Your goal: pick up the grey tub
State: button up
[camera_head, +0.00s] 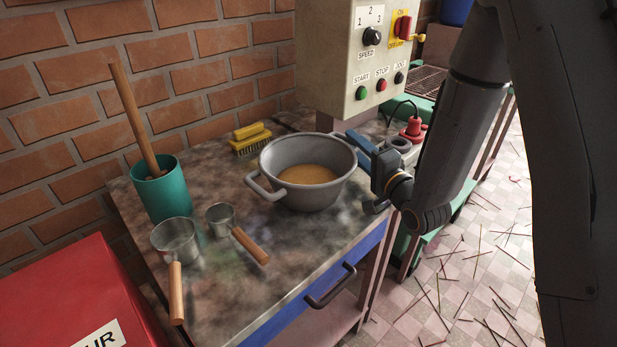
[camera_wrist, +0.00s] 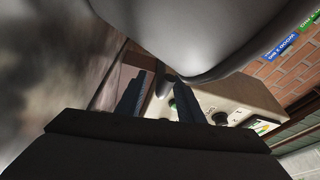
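The grey tub (camera_head: 311,188) stands upright on the worktop, with orange-brown powder inside and a loop handle at its left. My gripper (camera_head: 354,145) is at the tub's right side, by the rim. In the wrist view the tub's smooth grey wall (camera_wrist: 190,35) fills the top. My gripper's two dark fingers (camera_wrist: 160,100) stand apart there. A grey part that looks like the tub's other handle (camera_wrist: 167,85) lies between them, with a gap visible beside the left finger. Whether a finger touches it cannot be told.
A teal cup (camera_head: 166,190) with a wooden stick, two wood-handled metal scoops (camera_head: 176,240) and a yellow brush (camera_head: 250,140) share the worktop (camera_head: 225,300). A control box (camera_head: 345,85) hangs behind the tub. A red weight-like object (camera_head: 412,130) is at the right. A red box (camera_head: 70,295) is front left.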

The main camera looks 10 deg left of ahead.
jog(key=shift+p+x, duration=0.6)
jog(key=shift+x, duration=2.6)
jog(key=shift+r, duration=0.1)
grip_shut()
